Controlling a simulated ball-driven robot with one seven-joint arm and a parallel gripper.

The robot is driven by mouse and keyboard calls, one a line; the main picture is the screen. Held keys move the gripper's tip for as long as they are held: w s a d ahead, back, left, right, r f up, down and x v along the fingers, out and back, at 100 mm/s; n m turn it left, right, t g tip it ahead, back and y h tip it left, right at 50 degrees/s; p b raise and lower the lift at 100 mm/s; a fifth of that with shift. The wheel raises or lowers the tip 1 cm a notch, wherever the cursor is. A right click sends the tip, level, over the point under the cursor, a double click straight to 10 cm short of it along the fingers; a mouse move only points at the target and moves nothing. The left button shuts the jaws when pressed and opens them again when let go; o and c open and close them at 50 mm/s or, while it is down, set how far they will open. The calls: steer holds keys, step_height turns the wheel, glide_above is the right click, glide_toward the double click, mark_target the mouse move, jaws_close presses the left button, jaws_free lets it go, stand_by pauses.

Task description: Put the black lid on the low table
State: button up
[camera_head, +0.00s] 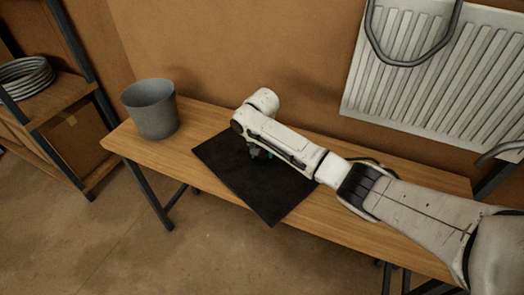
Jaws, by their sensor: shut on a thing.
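The black lid (265,195) is a flat, dark, square-cornered sheet over the middle of the wooden table (370,223). Its near corner reaches past the table's front edge in the picture. My gripper (262,155) points down at the upper middle part of the lid and is shut on it. The fingertips are small and dark against the lid, and my arm partly hides the lid's far edge. I cannot tell whether the lid touches the tabletop or is held just above it.
A grey bucket (152,108) stands at the table's left end. A white radiator (440,75) hangs on the wall at right, with a grey hose (403,62) looped on it. A shelf (62,98) with a coil (25,77) is at far left. Some tabletop is bare beside the bucket.

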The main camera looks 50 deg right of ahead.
mark_target(262, 155)
steer(key=o, duration=1.4)
step_height(262, 155, up, 12)
steer(key=s+a, duration=0.1)
